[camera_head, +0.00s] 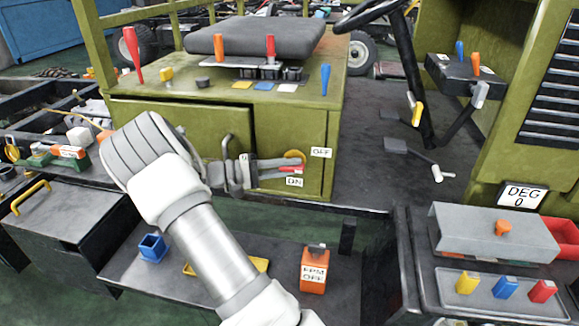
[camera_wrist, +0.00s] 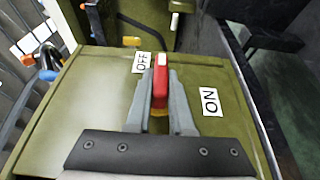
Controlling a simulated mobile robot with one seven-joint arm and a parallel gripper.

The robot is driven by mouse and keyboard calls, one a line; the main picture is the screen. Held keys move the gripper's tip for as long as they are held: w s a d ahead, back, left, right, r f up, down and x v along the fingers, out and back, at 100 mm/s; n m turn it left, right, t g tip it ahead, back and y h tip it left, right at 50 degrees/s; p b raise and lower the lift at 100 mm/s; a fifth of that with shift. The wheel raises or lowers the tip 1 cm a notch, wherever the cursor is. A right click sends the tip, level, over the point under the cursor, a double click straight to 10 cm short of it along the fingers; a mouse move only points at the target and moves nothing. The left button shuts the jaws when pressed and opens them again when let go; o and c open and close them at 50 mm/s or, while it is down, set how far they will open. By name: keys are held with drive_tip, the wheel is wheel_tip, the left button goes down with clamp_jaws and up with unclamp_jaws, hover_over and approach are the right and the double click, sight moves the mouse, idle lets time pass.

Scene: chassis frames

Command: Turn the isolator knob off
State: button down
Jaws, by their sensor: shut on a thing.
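The isolator knob has a red handle with a pale tip, seen in the wrist view (camera_wrist: 160,84) between my fingers. In the head view the red handle (camera_head: 291,169) is partly hidden by my gripper, on the green cabinet's front, with an orange-yellow disc (camera_head: 294,155) by it. My gripper (camera_wrist: 161,82) is shut on the handle, one grey finger on each side. In the wrist view the handle's tip lies beside the OFF label (camera_wrist: 141,62), while the ON label (camera_wrist: 210,101) is farther off to the right. My gripper also shows in the head view (camera_head: 280,169).
Below stand an orange box (camera_head: 314,269) and a small blue bin (camera_head: 153,248). At right is a grey console (camera_head: 492,238) with coloured blocks.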

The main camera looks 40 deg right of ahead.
idle(0.4)
drive_tip(key=c, duration=0.8)
unclamp_jaws()
drive_tip(key=shift+r, duration=0.1)
